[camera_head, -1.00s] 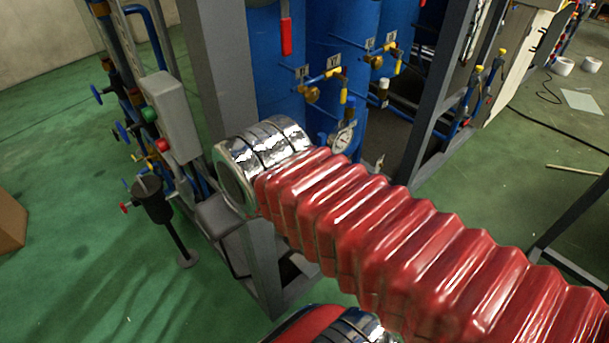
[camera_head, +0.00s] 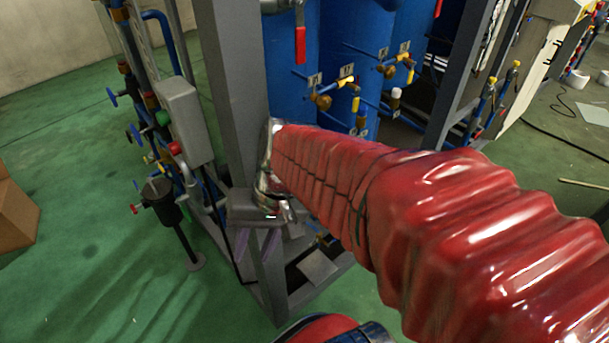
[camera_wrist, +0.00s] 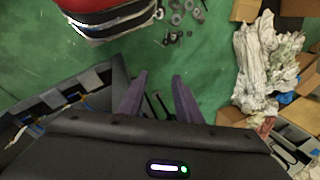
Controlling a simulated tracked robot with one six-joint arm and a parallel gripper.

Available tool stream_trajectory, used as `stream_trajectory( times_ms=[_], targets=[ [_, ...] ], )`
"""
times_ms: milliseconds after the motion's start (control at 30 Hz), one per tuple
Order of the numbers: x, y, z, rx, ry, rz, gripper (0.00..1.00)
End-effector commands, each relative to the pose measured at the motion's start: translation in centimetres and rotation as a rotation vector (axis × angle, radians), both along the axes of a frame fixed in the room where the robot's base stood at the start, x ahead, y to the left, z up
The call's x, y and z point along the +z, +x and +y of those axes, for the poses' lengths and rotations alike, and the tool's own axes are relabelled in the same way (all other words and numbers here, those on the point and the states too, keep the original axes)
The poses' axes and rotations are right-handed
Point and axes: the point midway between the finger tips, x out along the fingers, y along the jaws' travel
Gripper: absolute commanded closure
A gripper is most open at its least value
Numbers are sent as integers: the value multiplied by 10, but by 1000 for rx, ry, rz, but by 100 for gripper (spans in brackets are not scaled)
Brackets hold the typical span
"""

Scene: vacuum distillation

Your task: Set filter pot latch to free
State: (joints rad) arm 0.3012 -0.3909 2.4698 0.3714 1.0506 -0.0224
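A dark cylindrical pot (camera_head: 161,203), which looks like the filter pot, stands on a thin post at the left in the head view. Small handles show at its top, but the latch and its setting are too small to tell. My gripper (camera_head: 258,245) points downward to the right of the pot, apart from it, with its purple fingers partly visible in front of the grey frame. In the wrist view my gripper (camera_wrist: 157,98) has its two fingers spread with nothing between them. I cannot make out the pot in the wrist view.
A grey post (camera_head: 232,100) and a control box (camera_head: 186,120) with green and red buttons stand close to my arm. Blue tanks (camera_head: 292,75) stand behind. The wrist view shows crumpled white sheeting (camera_wrist: 265,60) and loose washers (camera_wrist: 178,15).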

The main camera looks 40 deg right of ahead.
Motion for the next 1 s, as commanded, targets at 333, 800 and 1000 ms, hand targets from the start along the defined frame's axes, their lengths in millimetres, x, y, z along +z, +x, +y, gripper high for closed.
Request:
stream_trajectory(
  times_ms=[333, 800, 1000],
  targets=[
    [-32, 14, -8, -303, 340, 190, 69],
    [-58, 52, -51, -740, 839, 299, 69],
    [-70, 68, -87, -932, 1056, 292, 69]
  ],
)
